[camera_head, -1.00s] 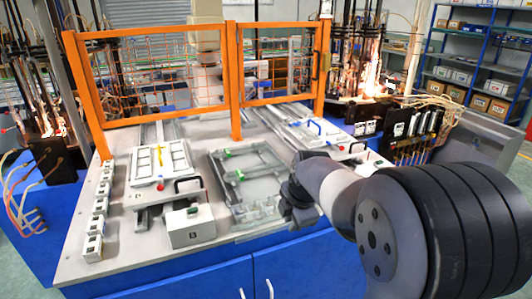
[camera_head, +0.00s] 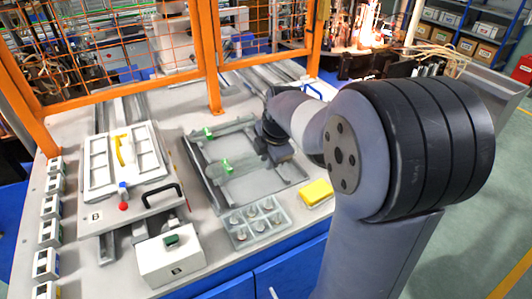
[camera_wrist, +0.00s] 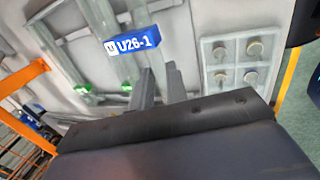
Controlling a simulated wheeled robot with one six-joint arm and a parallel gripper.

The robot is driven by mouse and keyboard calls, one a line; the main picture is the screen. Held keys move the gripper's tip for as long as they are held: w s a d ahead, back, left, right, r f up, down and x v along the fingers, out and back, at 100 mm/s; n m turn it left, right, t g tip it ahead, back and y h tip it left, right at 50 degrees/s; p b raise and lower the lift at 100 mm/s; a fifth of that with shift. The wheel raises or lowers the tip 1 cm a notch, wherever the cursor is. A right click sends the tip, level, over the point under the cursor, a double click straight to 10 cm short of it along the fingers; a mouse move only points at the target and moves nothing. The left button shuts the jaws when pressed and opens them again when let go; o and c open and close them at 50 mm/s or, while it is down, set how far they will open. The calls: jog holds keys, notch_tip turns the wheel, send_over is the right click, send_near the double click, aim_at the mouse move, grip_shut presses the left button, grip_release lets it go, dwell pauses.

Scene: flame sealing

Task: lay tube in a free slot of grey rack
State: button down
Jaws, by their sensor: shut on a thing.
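The grey rack (camera_head: 204,180) lies flat on the bench in the head view, an open frame with green clips (camera_head: 208,133) on it. My gripper (camera_head: 272,150) is over the right part of the rack, seen mostly from behind. In the wrist view my gripper's two fingers (camera_wrist: 161,86) are close together, shut on the clear tube, which carries a blue label reading U26-1 (camera_wrist: 132,42). The rack's bars and green clips (camera_wrist: 82,88) show beyond the fingers, at left. The tube's ends and its exact height above the rack cannot be told. The tube is hard to make out in the head view.
A clear tray with several round pieces (camera_head: 256,222) and a yellow block (camera_head: 316,192) stand in front of the rack. A white panel (camera_head: 125,165) and a white box (camera_head: 170,255) are at left. An orange mesh fence (camera_head: 215,85) stands behind.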

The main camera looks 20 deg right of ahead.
jog(key=shift+f+b, duration=2.65)
jog(key=shift+f, duration=0.95)
jog(key=shift+s+f, duration=0.1)
jog(key=shift+f, duration=0.1)
jog(key=c, duration=1.3)
grip_release()
jog(key=shift+c, duration=0.2)
jog(key=v, duration=1)
jog(key=shift+r+b, duration=0.35)
jog(key=shift+r, duration=0.05)
jog(key=shift+f, duration=0.1)
